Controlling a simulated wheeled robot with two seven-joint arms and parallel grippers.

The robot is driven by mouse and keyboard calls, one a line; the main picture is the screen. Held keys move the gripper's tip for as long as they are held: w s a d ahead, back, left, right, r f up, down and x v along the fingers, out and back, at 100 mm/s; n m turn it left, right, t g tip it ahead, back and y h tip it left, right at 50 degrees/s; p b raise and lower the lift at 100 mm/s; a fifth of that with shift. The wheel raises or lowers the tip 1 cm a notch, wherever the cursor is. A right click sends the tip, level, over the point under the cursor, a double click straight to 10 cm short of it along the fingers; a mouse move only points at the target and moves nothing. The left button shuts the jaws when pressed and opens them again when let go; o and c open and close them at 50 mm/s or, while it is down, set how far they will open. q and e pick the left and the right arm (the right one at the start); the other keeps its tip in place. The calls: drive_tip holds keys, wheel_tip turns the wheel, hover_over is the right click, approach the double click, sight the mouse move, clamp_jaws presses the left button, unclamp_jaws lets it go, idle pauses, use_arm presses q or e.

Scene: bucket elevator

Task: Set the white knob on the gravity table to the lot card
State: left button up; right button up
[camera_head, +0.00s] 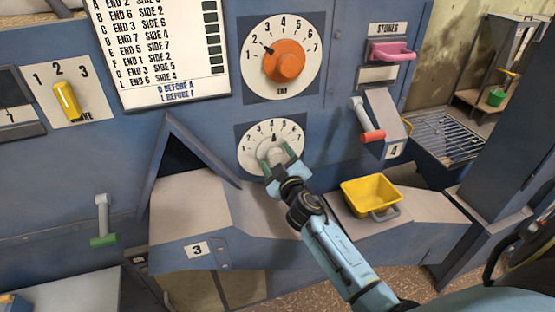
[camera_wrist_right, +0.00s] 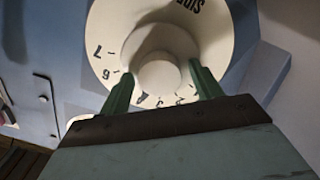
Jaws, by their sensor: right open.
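The white knob (camera_head: 268,153) sits on the lower white numbered dial (camera_head: 252,131), with a dark mark near the 4 at its top. My right gripper (camera_head: 278,163) reaches up to it from below. In the right wrist view the white knob (camera_wrist_right: 160,76) lies between the two green fingers of my right gripper (camera_wrist_right: 162,90), which are open; whether they touch it I cannot tell. A white chart (camera_head: 160,50) of END and SIDE numbers by letter hangs at upper left. I cannot tell which item is the lot card. My left gripper is out of view.
Above is an orange knob (camera_head: 284,61) on its own dial, its pointer near 2. A yellow bin (camera_head: 371,194) sits on the ledge at right. A red-tipped lever (camera_head: 370,135), pink handle (camera_head: 391,51) and yellow switch (camera_head: 67,101) stick out of the blue panel.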

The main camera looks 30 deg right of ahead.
drive_tip(key=c, duration=1)
drive_tip(key=shift+o, duration=0.2)
drive_tip(key=shift+n+b, duration=0.35)
drive_tip(key=shift+n, duration=2.15)
drive_tip(key=o, duration=1)
drive_tip(key=shift+c, duration=0.2)
drive_tip(key=b+v, duration=0.1)
drive_tip(key=v, duration=1.2)
drive_tip(key=shift+s+b, duration=0.25)
drive_tip(key=shift+b, duration=0.05)
drive_tip(key=shift+f, duration=0.1)
